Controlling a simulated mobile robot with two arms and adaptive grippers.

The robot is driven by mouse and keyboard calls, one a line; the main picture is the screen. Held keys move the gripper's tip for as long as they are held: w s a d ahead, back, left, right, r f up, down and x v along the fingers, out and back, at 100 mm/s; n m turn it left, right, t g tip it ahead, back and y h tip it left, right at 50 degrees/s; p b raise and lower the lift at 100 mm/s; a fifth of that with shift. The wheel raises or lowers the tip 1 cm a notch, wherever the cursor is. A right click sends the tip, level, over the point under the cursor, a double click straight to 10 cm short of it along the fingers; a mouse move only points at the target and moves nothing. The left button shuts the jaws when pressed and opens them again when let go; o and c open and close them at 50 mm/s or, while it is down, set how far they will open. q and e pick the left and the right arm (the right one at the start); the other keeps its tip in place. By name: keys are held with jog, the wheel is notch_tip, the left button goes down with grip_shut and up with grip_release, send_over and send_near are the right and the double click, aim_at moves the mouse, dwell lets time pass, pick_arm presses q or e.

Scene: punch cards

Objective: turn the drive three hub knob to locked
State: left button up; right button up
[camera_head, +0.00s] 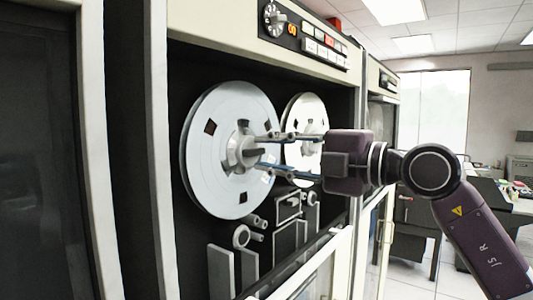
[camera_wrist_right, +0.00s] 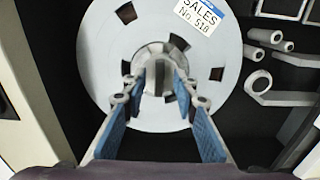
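A large pale tape reel (camera_head: 212,110) is mounted on the left of the tape drive's dark face. The hub knob (camera_head: 238,152) stands out at its middle, and in the right wrist view the knob's raised grip (camera_wrist_right: 158,76) looks about upright. My right gripper (camera_head: 263,152) faces the knob with its fingers spread. In the right wrist view the gripper's two blue-padded fingers (camera_wrist_right: 156,92) lie on either side of the raised grip, with gaps showing. Whether a fingertip touches it I cannot tell. My left gripper is in neither view.
A second reel (camera_head: 303,115) sits to the right, behind my right gripper's fingers. A control panel (camera_head: 305,35) with a dial and buttons is above. Tape guides (camera_head: 242,236) lie below the reel. A white sales label (camera_wrist_right: 197,14) is on the reel.

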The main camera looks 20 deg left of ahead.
jog(key=v, duration=1.1)
jog(key=shift+w+d, duration=0.1)
